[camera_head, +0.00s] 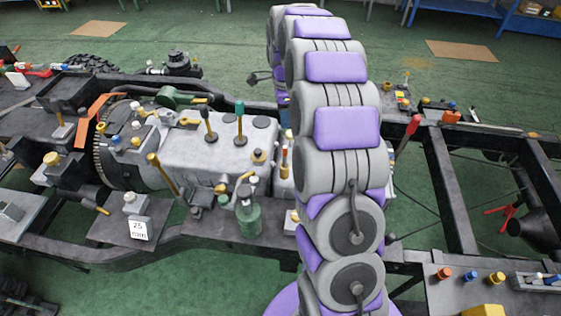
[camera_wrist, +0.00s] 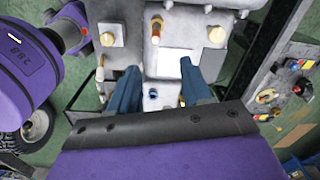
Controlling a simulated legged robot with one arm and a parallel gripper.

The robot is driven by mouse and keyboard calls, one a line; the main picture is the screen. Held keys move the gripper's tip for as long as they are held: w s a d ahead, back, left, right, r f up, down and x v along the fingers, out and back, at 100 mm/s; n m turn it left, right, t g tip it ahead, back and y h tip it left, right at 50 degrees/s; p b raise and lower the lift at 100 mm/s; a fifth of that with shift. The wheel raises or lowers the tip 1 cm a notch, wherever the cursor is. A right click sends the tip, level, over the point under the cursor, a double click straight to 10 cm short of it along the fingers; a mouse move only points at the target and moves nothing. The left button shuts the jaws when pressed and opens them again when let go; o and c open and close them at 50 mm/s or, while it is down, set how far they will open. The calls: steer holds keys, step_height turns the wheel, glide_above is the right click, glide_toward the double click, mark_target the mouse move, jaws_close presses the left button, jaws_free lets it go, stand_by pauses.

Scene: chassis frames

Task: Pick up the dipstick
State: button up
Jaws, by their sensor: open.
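My gripper (camera_wrist: 158,66) shows in the wrist view with its two blue fingers apart, pointing down over the pale engine housing (camera_wrist: 155,85). Nothing is held between them. A slim upright piece with an orange-yellow top (camera_wrist: 155,28) stands just beyond the fingertips; it may be the dipstick, but I cannot tell for sure. The gripper itself is hidden behind my arm there.
Several capped sticks and levers rise from the engine, including a yellow one (camera_head: 162,175) and a green one (camera_head: 240,122). A green bottle (camera_head: 247,215) stands at its front. Dark chassis rails (camera_head: 450,190) run to the right, with a red lever (camera_head: 407,132).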

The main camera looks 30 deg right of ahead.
steer(key=b, duration=0.2)
glide_toward(285, 153)
steer(key=f, duration=0.1)
steer(key=w+f, duration=0.1)
steer(key=f, duration=0.3)
steer(key=shift+w+d+f, duration=0.25)
steer(key=shift+w+d, duration=0.05)
steer(key=shift+d, duration=0.05)
steer(key=shift+s+a+f+b, duration=0.15)
steer(key=shift+f+b, duration=0.3)
steer(key=shift+f, duration=0.95)
steer(key=shift+s+f+b, duration=0.2)
steer(key=shift+f+b, duration=0.25)
steer(key=shift+f, duration=0.9)
steer(key=shift+r, duration=0.1)
jaws_close()
